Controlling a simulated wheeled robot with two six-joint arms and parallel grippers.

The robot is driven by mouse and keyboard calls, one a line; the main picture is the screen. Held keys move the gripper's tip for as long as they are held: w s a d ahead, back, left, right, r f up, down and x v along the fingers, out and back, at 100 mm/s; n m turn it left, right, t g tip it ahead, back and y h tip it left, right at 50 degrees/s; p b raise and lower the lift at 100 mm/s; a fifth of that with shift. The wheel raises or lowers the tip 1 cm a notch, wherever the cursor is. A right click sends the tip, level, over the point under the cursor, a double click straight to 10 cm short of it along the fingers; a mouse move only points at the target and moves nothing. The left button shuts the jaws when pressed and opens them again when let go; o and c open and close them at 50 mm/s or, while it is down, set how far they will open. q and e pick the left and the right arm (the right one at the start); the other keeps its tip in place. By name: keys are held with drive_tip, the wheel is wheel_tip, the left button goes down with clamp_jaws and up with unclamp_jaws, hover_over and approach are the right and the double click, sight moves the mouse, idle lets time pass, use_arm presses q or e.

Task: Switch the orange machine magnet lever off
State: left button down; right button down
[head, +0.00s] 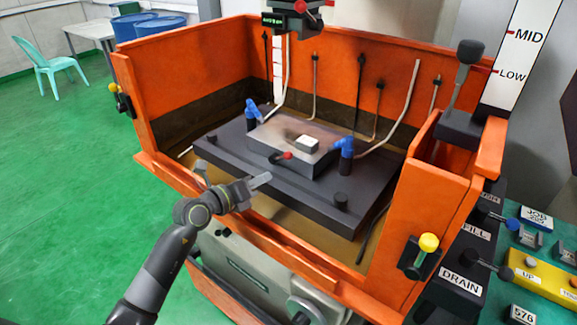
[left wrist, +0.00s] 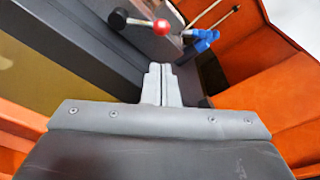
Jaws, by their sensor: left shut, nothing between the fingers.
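The magnet lever (head: 286,155) has a red ball on a short rod from a black hub. It sits on the front face of the grey magnet block (head: 262,140) inside the orange machine tank (head: 185,62). In the left wrist view the lever's red ball (left wrist: 161,27) is just beyond the fingertips, with its rod running left to the hub. My left gripper (head: 264,180) is shut and empty, in front of the block and a little short of the lever. In the left wrist view its fingers (left wrist: 161,72) are together and apart from the ball. My right gripper is not in view.
A small pale workpiece (head: 307,145) lies on the block. Blue nozzles (head: 344,146) stand at the block's sides. The dark table (head: 270,190) has a knob (head: 341,200) at its front right. The tank's front opening is low, with a yellow-knobbed latch (head: 428,243) at right.

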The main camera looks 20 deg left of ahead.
sight(297, 161)
use_arm(q)
drive_tip(key=x, duration=1)
drive_tip(key=shift+p, duration=0.35)
drive_tip(key=shift+w, duration=0.15)
